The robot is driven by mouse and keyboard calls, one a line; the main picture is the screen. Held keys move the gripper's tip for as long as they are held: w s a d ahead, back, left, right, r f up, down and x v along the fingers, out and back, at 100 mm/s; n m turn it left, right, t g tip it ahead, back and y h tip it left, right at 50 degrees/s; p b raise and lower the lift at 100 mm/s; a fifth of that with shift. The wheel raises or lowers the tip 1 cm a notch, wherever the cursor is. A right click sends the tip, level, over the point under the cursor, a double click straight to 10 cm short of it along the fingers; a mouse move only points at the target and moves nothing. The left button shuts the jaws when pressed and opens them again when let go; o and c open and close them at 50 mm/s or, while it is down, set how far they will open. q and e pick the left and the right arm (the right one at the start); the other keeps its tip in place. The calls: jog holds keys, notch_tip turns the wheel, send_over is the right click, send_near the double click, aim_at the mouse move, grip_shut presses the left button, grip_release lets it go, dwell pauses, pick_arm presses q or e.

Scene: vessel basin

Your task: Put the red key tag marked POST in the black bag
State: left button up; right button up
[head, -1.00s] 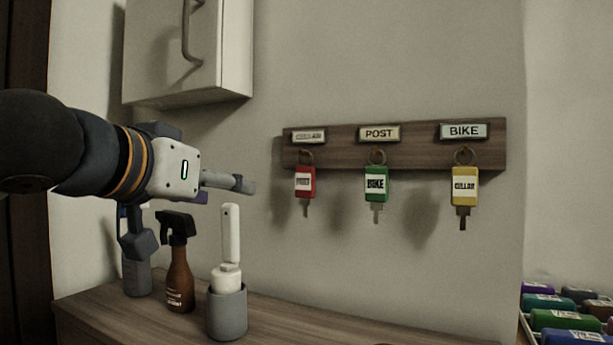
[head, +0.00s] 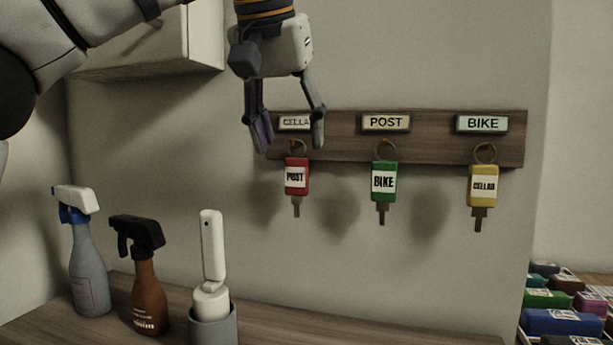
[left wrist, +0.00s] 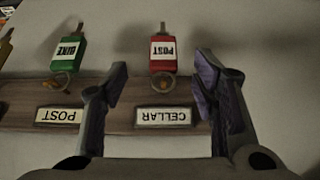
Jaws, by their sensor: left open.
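The red key tag marked POST (head: 297,177) hangs by its ring from the left hook of the wooden key board, under the CELLAR label. My left gripper (head: 289,148) is open and points down just above the red tag in the head view. In the left wrist view, the red tag (left wrist: 162,54) appears upside down beyond and between the two open fingers (left wrist: 162,78); nothing is held. The black bag is not in view. My right gripper is not in view.
The key board (head: 345,148) also holds a green BIKE tag (head: 384,182) under POST and a yellow CELLAR tag (head: 483,186) under BIKE. Spray bottles (head: 88,265) (head: 149,295) and a white-handled brush (head: 211,255) stand on the counter below. A wall cabinet (head: 150,45) is upper left.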

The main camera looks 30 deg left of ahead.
aim_at(295, 179)
pick_arm(q)
jog(key=x, duration=0.8)
jog(key=shift+a+f, duration=0.3)
jog(key=shift+f, duration=0.1)
jog(key=c, duration=1.2)
jog(key=shift+r, duration=0.1)
jog(key=shift+c, duration=0.2)
